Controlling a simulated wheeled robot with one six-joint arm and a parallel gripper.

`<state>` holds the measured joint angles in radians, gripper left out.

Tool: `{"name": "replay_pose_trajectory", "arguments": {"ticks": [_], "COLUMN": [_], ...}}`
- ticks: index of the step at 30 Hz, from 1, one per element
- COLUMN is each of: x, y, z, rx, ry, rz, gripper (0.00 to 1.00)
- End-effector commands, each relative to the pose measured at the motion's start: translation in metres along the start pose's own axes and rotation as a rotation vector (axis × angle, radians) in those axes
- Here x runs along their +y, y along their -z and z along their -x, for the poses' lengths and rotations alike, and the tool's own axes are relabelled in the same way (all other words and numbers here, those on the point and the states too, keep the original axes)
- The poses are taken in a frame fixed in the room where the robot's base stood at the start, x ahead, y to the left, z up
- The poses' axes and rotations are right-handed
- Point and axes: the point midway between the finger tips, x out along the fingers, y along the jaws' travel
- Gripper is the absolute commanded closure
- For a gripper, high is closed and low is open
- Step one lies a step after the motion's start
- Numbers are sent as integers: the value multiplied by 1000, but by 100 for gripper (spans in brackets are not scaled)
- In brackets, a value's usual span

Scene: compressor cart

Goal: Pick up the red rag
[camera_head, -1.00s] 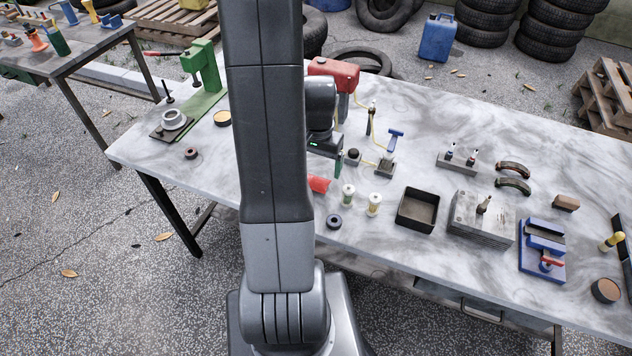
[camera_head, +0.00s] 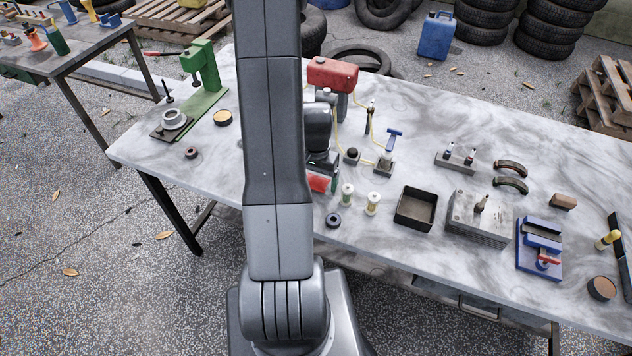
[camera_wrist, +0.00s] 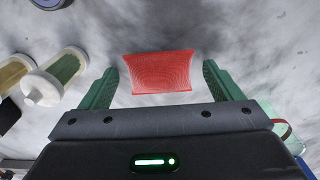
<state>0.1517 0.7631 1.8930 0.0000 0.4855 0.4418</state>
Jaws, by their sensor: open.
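The red rag (camera_wrist: 160,73) lies on the marble-topped table, between the two green fingers of my gripper (camera_wrist: 155,82) in the wrist view. There is a visible space between each finger and the rag's edges, so the gripper is open and not closed on it. In the head view the rag (camera_head: 318,183) shows just below my gripper (camera_head: 322,175), partly hidden by it and beside my arm.
Two spools (camera_head: 372,204) and a dark ring (camera_head: 333,220) sit close to the rag. A black tray (camera_head: 416,209) and a grey block (camera_head: 478,218) stand to the right on the table (camera_head: 400,265). A red-topped compressor (camera_head: 333,75) stands behind my gripper.

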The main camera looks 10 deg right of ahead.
Motion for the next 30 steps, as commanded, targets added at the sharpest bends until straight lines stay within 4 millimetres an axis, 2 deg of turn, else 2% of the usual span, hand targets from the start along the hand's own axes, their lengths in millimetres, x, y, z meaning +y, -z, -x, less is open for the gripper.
{"name": "replay_pose_trajectory", "arguments": {"ticks": [2,9,11,22,26,30], "x": [0,0,0,0,0,0], "y": [0,0,0,1,1,1], "z": [0,0,0,6,17,38], "rx": [0,0,0,2,4,5], "ry": [0,0,0,1,2,3], "rz": [0,0,0,0,0,0], "gripper": [15,62,66,66,66,66]}}
